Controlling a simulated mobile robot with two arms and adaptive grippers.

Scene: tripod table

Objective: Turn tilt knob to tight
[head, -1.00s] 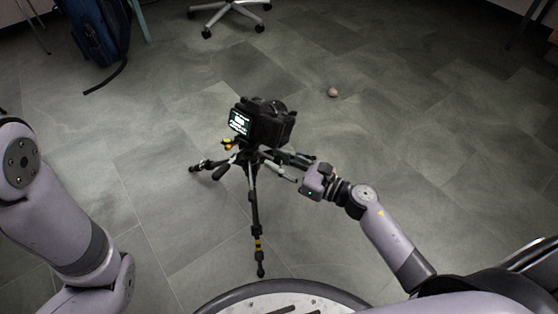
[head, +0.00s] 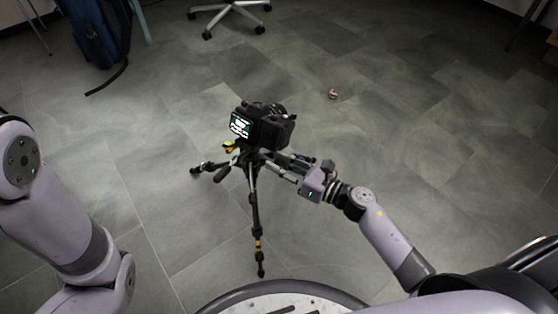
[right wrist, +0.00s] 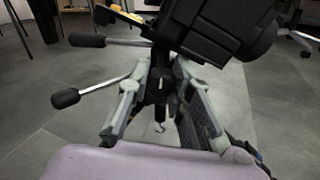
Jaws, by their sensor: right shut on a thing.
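A black camera (head: 262,128) with a lit screen sits on a black tripod (head: 255,215) standing on the floor. My right gripper (head: 275,158) reaches in from the right to the tripod head just below the camera. In the right wrist view its two grey fingers (right wrist: 160,75) close on a dark part of the head under the camera. I cannot clearly make out the tilt knob there or any tight marking. Two handles with black grips, an upper one (right wrist: 88,40) and a lower one (right wrist: 66,98), stick out left of the fingers. My left gripper is out of view.
A small round object (head: 333,94) lies on the floor beyond the tripod. A blue bag (head: 98,35) and a chair base (head: 230,12) are at the back. The tripod legs spread across the floor. The tiled floor around it is mostly clear.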

